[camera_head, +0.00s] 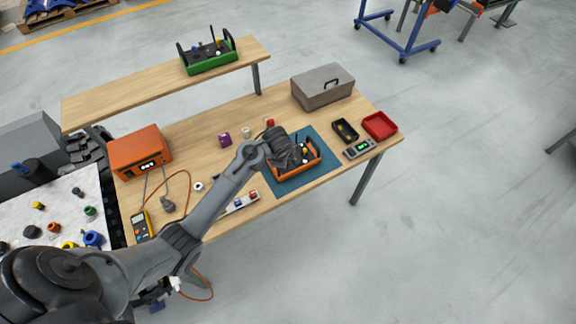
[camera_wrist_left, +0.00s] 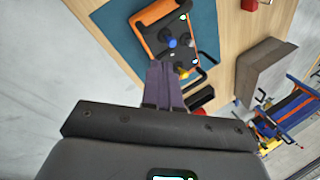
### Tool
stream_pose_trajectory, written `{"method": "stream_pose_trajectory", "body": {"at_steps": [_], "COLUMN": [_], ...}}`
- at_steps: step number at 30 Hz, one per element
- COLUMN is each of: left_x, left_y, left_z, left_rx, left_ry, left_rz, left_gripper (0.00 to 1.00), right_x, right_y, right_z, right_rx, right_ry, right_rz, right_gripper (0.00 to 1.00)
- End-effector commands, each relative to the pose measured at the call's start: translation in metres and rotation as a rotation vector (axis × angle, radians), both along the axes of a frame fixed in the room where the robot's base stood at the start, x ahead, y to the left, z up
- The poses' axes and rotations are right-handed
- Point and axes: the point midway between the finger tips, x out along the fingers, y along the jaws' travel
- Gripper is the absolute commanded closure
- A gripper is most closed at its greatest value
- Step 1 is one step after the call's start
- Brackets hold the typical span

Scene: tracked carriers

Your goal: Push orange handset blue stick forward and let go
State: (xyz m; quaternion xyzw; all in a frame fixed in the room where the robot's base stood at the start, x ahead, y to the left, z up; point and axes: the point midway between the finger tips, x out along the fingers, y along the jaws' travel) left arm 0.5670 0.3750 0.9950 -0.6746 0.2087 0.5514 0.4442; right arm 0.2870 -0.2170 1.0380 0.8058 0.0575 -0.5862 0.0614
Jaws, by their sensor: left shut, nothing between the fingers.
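The orange handset (camera_head: 296,172) lies on a teal mat (camera_head: 328,160) on the wooden table, partly hidden by my left arm. In the left wrist view the handset (camera_wrist_left: 150,42) has a black top. The blue stick (camera_wrist_left: 169,42) stands on that top, beside a grey-white knob and a yellow knob (camera_wrist_left: 182,72). My left gripper (camera_wrist_left: 161,66) is shut and empty, its fingertips close to the blue stick and the yellow knob. I cannot tell whether they touch either. In the head view the left gripper (camera_head: 290,157) is over the handset. My right gripper is not in view.
A green handset (camera_head: 208,65) stands on the raised shelf. A grey case (camera_head: 322,87), black tray (camera_head: 345,131), red tray (camera_head: 380,126) and grey meter (camera_head: 360,149) are near the mat. An orange box (camera_head: 140,153) and yellow multimeter (camera_head: 142,224) are at the left.

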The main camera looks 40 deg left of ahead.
Motion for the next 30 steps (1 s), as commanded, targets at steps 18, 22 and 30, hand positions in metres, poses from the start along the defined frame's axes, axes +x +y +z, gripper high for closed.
{"method": "stream_pose_trajectory", "body": {"at_steps": [18,22,30], "left_x": [0.006,0.012,0.025], "left_y": [0.003,0.007,0.016], "left_z": [-0.015,-0.032,-0.070], "left_rx": [0.000,0.000,0.000], "left_ry": [-0.001,-0.001,-0.002], "left_rz": [0.000,0.001,0.001], "left_gripper": [1.00,1.00,1.00], "right_x": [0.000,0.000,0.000], "right_y": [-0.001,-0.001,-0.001], "right_z": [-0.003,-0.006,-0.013], "right_rx": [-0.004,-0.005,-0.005], "right_ry": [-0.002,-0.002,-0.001], "right_rz": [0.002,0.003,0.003], "right_gripper": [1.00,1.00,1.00]}}
